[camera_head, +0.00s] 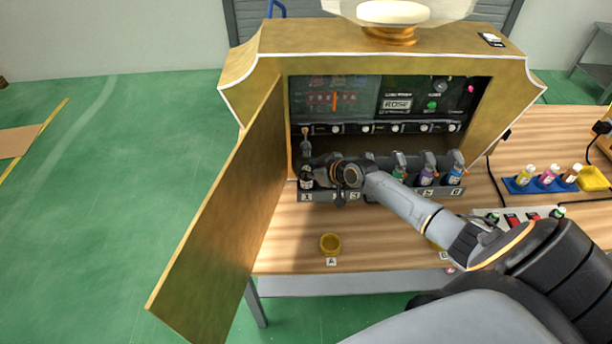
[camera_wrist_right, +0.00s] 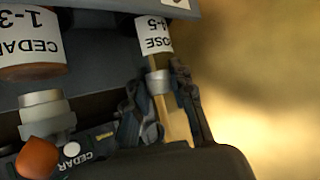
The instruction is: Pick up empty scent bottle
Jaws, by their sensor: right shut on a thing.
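A rack (camera_head: 376,196) of several scent bottles stands in front of the open golden machine. My right gripper (camera_head: 314,168) reaches to the rack's left end, at the small bottle (camera_head: 306,182) above the slot marked 1. In the right wrist view, my right gripper (camera_wrist_right: 164,110) is shut around the narrow metal neck of a bottle (camera_wrist_right: 158,40) with a white label, partly readable as "OSE". The bottle seems still in its place in the rack. Its contents cannot be made out. My left gripper is not in view.
A cedar-labelled bottle (camera_wrist_right: 30,50) is close beside the gripper. The machine's open door (camera_head: 222,220) stands left of the arm. A blue rack (camera_head: 540,184) with small bottles is at right.

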